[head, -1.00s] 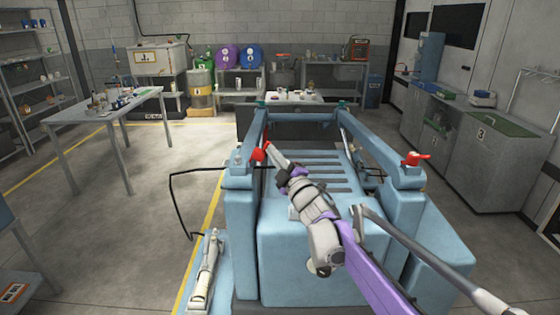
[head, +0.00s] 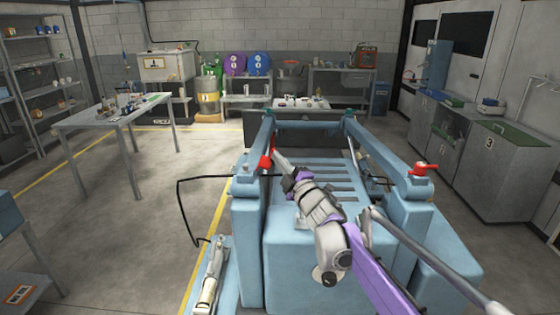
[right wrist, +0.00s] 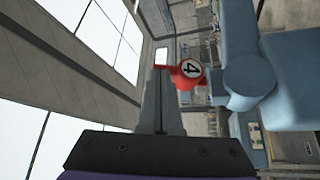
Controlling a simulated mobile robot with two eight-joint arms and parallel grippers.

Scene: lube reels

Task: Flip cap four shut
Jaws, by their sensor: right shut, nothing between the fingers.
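The red cap marked 4 (right wrist: 190,70) is at a blue fitting (right wrist: 248,78) in the right wrist view, its small tab pointing at my fingertips. In the head view this red cap (head: 265,163) shows at the top of the left post of the blue frame (head: 250,205). I cannot tell how far the cap is folded over. My right gripper (head: 276,156) is shut and empty, its tips right beside the cap. In the right wrist view the closed fingers (right wrist: 161,72) meet the tab or nearly so; contact is unclear. My left gripper is out of view.
Another red cap (head: 425,168) sits on the right post. A grey bar (head: 410,245) runs beside my right arm. A hand tool (head: 209,280) lies on a blue ledge at the left, with a black hose above it.

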